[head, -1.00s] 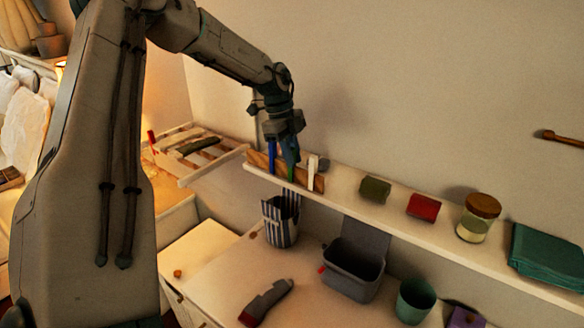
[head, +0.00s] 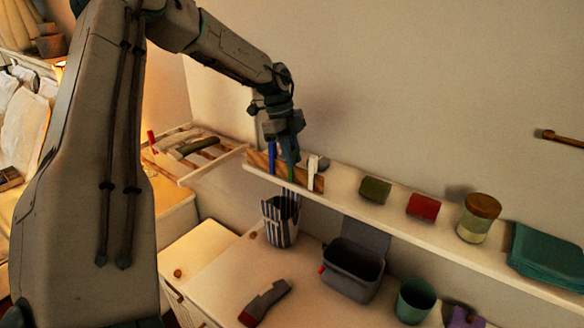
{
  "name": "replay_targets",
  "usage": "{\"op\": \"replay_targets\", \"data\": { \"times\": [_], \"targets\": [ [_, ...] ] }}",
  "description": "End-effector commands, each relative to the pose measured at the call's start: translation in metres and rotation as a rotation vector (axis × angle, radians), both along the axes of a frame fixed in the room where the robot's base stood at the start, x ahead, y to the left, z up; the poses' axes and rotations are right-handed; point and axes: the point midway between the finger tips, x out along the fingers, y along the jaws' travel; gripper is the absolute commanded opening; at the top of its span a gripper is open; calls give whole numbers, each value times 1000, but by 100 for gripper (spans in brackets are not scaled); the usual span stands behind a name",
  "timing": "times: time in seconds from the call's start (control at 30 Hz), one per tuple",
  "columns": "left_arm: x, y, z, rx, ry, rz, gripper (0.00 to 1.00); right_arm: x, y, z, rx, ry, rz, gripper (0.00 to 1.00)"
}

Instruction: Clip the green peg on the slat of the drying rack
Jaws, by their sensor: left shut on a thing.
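The green peg (head: 291,172) stands upright at the wooden strip on the wall shelf, between a blue peg (head: 272,158) and a white peg (head: 313,172). My left gripper (head: 287,150) points down from above and is shut on the green peg's upper part, which its fingers partly hide. I cannot tell whether the peg is clear of the strip. The drying rack (head: 214,165) with its pale slats is to the left of the shelf; a dark green rolled cloth (head: 198,145) lies on it and a red peg (head: 152,141) stands at its left side. My right gripper is not in view.
The wall shelf (head: 340,193) also holds a green block (head: 375,190), a red block (head: 423,206), a lidded jar (head: 479,218) and folded teal cloth (head: 548,262). Below are a striped bag (head: 281,222), a grey bin (head: 352,272) and a green cup (head: 415,301).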

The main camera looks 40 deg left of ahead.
Motion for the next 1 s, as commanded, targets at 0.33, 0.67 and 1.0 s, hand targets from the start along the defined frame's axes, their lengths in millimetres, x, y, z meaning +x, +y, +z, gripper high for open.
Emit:
{"op": "replay_targets", "data": {
  "times": [0.33, 0.67, 1.0],
  "targets": [
    [0, 0, 13, 0, -1, -1, 0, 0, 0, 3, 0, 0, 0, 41],
    [0, 0, 30, 0, 0, 0, 0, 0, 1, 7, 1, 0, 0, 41],
    [0, 0, 31, 0, 0, 0, 0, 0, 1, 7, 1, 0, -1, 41]
  ]
}}
